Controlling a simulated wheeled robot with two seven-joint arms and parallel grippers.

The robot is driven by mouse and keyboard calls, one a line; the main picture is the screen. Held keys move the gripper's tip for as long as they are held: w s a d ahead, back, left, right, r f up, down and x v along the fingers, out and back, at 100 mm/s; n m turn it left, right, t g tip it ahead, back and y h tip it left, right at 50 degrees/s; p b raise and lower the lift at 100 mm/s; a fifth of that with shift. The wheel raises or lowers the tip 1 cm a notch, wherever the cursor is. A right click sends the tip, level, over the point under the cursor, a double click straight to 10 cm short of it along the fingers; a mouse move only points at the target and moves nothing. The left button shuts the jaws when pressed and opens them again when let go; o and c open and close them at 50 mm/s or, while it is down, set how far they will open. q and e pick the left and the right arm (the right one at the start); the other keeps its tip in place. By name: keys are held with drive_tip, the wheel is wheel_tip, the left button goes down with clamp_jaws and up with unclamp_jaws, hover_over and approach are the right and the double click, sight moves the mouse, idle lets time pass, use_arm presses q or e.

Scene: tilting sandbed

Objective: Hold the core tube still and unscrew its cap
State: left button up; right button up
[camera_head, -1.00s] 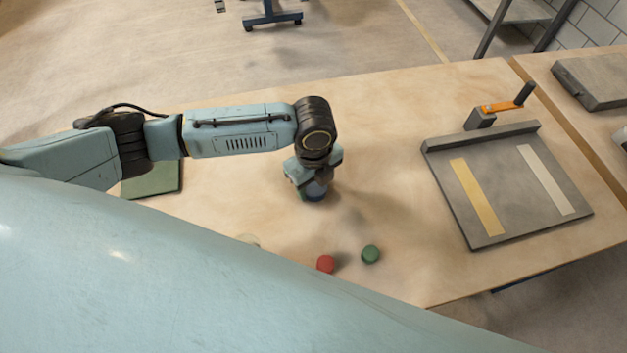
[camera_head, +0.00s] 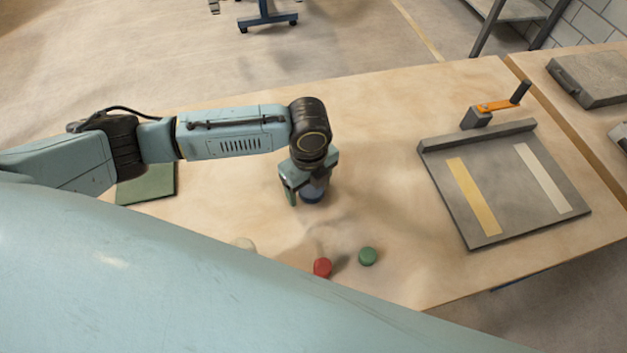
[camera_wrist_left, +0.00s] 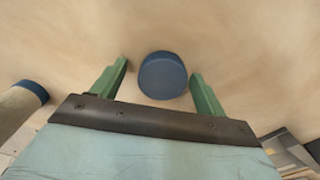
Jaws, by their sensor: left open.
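My left gripper (camera_head: 311,190) points down over the table with its green fingers spread apart. In the left wrist view, the fingers (camera_wrist_left: 159,70) stand on either side of a round dark blue cap (camera_wrist_left: 163,76), with a gap on each side. The blue cap also shows below the gripper in the head view (camera_head: 313,196). I cannot tell whether it sits on anything. A beige tube (camera_wrist_left: 16,112) with a dark blue end lies at the left edge of the left wrist view, partly cut off. My right gripper is not in view.
A red cap (camera_head: 322,267) and a green cap (camera_head: 368,256) stand near the front edge, with a cream piece (camera_head: 244,243) half hidden. A grey tray (camera_head: 460,215) with two strips and an orange crank (camera_head: 497,105) is at right. A green mat (camera_head: 148,187) lies left.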

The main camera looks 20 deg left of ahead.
sight(310, 187)
use_arm(q)
wheel_tip(310, 187, up, 12)
drive_tip(key=p, duration=0.2)
drive_tip(key=shift+w+r, duration=0.1)
drive_tip(key=shift+r, duration=0.05)
